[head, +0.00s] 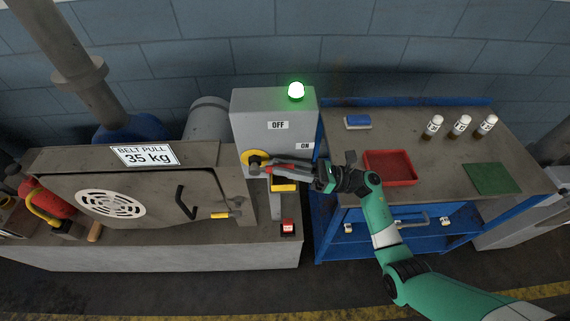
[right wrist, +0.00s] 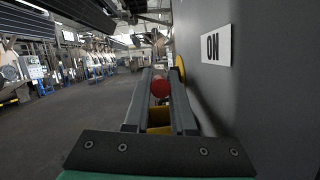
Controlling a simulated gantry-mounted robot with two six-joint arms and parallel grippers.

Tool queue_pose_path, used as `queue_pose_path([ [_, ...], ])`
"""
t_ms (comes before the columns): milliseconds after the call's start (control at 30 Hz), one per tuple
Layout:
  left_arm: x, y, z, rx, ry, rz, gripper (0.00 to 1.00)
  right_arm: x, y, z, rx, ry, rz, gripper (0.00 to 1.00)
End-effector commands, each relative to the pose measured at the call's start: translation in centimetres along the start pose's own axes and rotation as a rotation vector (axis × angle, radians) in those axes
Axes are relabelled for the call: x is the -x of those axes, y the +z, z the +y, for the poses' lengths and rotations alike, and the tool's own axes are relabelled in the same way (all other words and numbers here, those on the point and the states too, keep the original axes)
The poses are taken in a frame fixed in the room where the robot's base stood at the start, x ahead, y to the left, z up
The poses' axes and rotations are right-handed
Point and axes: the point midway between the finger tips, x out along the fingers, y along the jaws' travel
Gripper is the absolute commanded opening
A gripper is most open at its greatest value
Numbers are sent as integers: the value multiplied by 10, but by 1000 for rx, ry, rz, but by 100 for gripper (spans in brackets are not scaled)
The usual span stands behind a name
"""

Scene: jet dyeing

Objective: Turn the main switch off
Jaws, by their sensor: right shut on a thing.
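The main switch is on the front of a grey cabinet (head: 248,118), with a yellow round plate (head: 247,157) and a red handle. The cabinet carries an OFF label (head: 278,125) above and an ON label (head: 305,146) to the right. A green lamp (head: 297,91) on top is lit. My right gripper (head: 270,165) reaches in from the right and is shut on the handle, which it mostly hides. In the right wrist view, the handle's red end (right wrist: 160,88) shows between the fingers, with the ON label (right wrist: 216,46) beside them. My left gripper is not in view.
A workbench (head: 400,131) on the right holds a red tray (head: 390,167), a green mat (head: 491,178), a blue block and small bottles. A machine door (head: 140,203) with a vent is on the left. A red-topped item (head: 288,225) sits below the cabinet.

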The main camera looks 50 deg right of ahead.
Motion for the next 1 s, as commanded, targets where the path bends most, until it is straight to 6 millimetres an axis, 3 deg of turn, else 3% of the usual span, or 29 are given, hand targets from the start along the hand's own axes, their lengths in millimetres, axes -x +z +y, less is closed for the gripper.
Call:
queue_pose_path([
  [33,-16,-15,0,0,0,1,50,-4,14,3,5,-8,47,0],
  [233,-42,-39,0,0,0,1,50,-10,22,5,16,-41,222,0],
  [667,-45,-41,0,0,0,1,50,-10,18,4,20,-53,283,0],
  [700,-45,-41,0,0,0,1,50,-10,18,4,20,-53,283,29],
  [733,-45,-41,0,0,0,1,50,-10,18,4,20,-53,283,34],
  [1000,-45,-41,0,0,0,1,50,-10,18,4,20,-54,283,36],
])
